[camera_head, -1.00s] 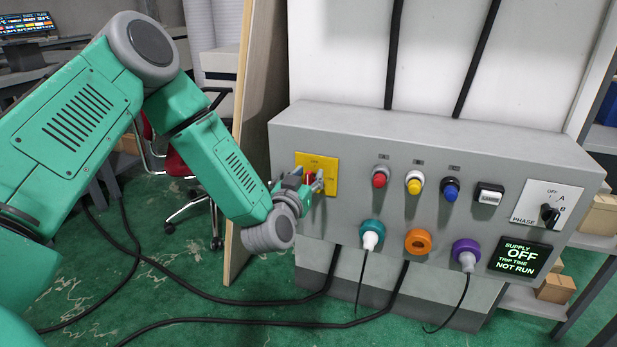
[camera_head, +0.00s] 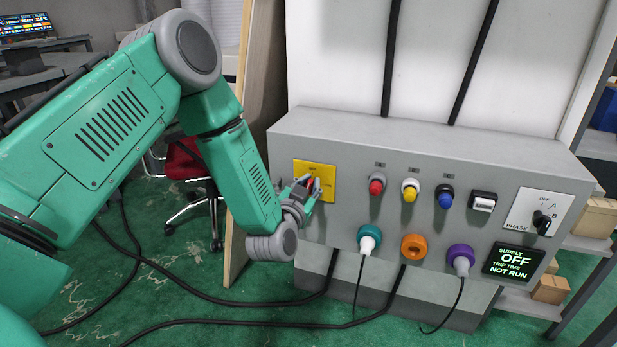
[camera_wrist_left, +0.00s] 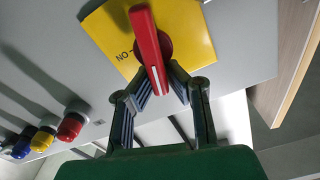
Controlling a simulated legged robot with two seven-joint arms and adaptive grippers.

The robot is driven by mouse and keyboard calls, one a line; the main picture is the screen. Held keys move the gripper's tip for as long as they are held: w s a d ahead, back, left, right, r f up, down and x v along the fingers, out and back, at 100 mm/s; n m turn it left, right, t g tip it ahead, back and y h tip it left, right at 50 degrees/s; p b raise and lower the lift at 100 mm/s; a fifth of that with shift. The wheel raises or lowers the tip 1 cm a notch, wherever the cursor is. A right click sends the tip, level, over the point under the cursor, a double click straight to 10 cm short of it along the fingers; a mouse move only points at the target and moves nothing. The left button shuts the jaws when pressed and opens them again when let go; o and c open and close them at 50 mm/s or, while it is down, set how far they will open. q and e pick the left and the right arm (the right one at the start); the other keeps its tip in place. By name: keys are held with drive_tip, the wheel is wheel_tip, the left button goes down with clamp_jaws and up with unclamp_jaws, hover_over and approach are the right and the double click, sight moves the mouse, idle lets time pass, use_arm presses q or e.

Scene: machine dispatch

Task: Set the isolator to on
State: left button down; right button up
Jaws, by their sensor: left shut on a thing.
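The isolator is a yellow plate (camera_head: 328,176) with a red handle (camera_head: 309,182), at the left end of the grey panel front. My left gripper (camera_head: 306,188) is at the plate, shut on the red handle. In the left wrist view the red handle (camera_wrist_left: 146,38) stands out across the yellow plate (camera_wrist_left: 195,32), with its near end between the fingertips of the left gripper (camera_wrist_left: 160,84). An "ON" mark shows upside down at the plate's left edge there. The display (camera_head: 514,261) reads "SUPPLY OFF" and "TRIP TIME NOT RUN". My right gripper is not in view.
The panel (camera_head: 340,240) also carries red, yellow and blue buttons (camera_head: 410,190), a phase selector (camera_head: 541,222), and teal, orange and purple sockets (camera_head: 414,247). A wooden board edge (camera_head: 236,245) stands left of the panel. Black cables (camera_head: 215,300) lie on the green floor.

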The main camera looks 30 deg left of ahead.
use_arm(q)
drive_tip(key=m+p, duration=0.1)
drive_tip(key=m, duration=0.1)
drive_tip(key=d+f+m+p, duration=0.1)
drive_tip(key=m, duration=0.2)
drive_tip(key=m+p, duration=0.1)
drive_tip(key=m, duration=0.1)
drive_tip(key=shift+d+f, duration=0.2)
drive_tip(key=shift+d, duration=0.15)
drive_tip(key=m, duration=0.2)
drive_tip(key=f+m, duration=0.1)
drive_tip(key=m, duration=0.1)
drive_tip(key=shift+d, duration=0.2)
drive_tip(key=shift+f+m, duration=0.25)
drive_tip(key=shift+m, duration=0.65)
drive_tip(key=shift+f+m, duration=0.25)
drive_tip(key=shift+m, duration=0.65)
drive_tip(key=c, duration=1.6)
unclamp_jaws()
drive_tip(key=shift+o, duration=0.2)
drive_tip(key=shift+r, duration=0.1)
drive_tip(key=shift+w+r, duration=0.1)
